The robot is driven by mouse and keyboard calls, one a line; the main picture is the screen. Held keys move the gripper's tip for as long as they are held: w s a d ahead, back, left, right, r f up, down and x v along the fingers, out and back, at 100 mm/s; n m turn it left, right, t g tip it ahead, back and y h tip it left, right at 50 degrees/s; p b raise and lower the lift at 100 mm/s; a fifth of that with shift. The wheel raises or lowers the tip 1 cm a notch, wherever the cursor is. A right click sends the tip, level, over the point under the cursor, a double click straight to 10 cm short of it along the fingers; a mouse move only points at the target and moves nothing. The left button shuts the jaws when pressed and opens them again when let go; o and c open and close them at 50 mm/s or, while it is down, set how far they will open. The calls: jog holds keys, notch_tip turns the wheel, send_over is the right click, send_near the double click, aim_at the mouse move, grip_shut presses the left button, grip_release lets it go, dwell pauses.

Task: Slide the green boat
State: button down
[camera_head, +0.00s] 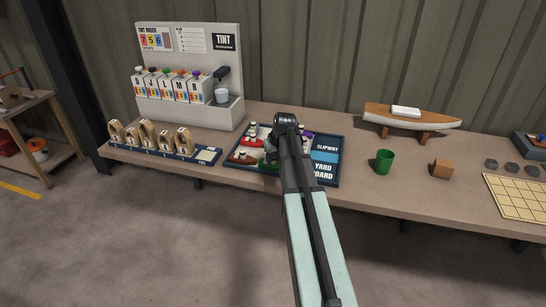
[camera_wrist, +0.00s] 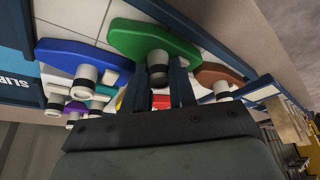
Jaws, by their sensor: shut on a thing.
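In the head view only a bit of the green boat (camera_head: 267,163) shows, and my gripper (camera_head: 272,155) and arm cover much of the board (camera_head: 340,166). The light-blue slipway strip (camera_head: 325,147) is on the board's right side.
A blue boat (camera_wrist: 75,55) and a brown boat (camera_wrist: 218,73) lie close to the green one, with other coloured boats nearby. A green cup (camera_head: 384,161) and wooden block (camera_head: 441,170) stand right of the board. The tint mixer (camera_head: 190,75) stands behind at left.

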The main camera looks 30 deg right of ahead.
jog(key=s+d, duration=0.4)
jog(key=shift+s+d, duration=0.35)
jog(key=shift+d, duration=0.05)
jog(key=c, duration=0.9)
grip_release()
jog(key=v, duration=1.3)
jog(key=shift+s+r, duration=0.2)
jog(key=shift+r, duration=0.1)
